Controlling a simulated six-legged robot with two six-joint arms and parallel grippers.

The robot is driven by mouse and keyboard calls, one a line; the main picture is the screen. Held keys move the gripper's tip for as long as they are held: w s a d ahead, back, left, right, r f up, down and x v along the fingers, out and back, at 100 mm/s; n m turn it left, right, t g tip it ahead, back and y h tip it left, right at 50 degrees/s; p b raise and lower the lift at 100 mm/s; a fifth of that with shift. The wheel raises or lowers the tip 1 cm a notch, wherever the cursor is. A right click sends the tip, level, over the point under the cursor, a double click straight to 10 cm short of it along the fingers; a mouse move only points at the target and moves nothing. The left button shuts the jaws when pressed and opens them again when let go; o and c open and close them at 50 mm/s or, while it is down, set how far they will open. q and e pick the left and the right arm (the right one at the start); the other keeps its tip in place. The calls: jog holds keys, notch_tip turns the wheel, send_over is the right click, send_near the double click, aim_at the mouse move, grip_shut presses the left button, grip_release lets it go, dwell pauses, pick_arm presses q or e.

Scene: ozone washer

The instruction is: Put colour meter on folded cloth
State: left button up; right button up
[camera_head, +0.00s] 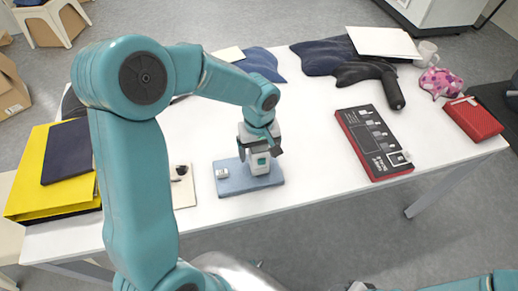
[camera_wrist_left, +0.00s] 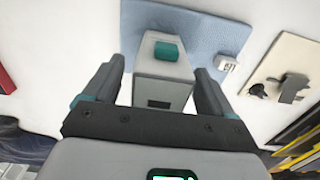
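The colour meter (camera_head: 259,163) is a pale grey block with a teal button. It stands upright on the folded cloth (camera_head: 232,189), a flat blue-grey pad at the table's front edge. In the left wrist view the meter (camera_wrist_left: 163,75) is between the fingers of my left gripper (camera_wrist_left: 160,72), with the cloth (camera_wrist_left: 215,38) beyond it. A gap shows beside the left-hand finger, and the fingers look open around the meter. In the head view my left gripper (camera_head: 260,148) is over the cloth, partly hiding the meter. Only part of my right arm shows at the bottom right.
A small white item (camera_head: 222,173) lies on the cloth's left end. A beige board (camera_head: 183,188) lies left of it. A yellow binder (camera_head: 50,195) is far left. A red-and-black box (camera_head: 372,142) lies to the right, with clear table between it and the cloth.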

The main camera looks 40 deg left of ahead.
pick_arm(q)
jog(key=shift+w+r, duration=0.1)
jog(key=shift+r, duration=0.45)
notch_tip(320, 180, up, 11)
jog(key=shift+p, duration=0.45)
